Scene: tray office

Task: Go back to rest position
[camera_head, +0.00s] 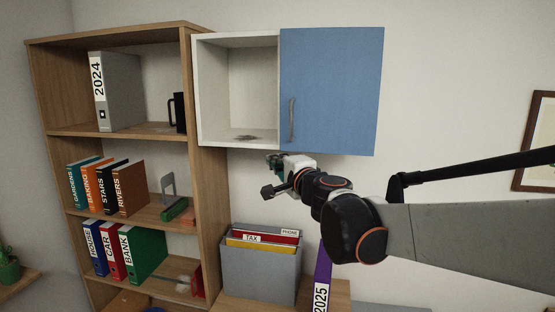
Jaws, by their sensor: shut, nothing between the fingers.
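My gripper (272,175) is shut and empty. It hangs in the air just below the blue cabinet door (335,90) and above the grey file box (258,278). It points left, toward the wooden shelf, and looks clear of everything near it. My arm reaches in from the right edge of the picture, with its dark wrist behind the gripper. The finger details are small and hard to make out.
The white wall cabinet (212,95) shows its open left half, with a small dark item inside. A wooden shelf (187,60) with binders, books and a black mug (180,112) stands left. A purple 2025 binder (322,275) stands below my arm. A picture frame (519,150) hangs right.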

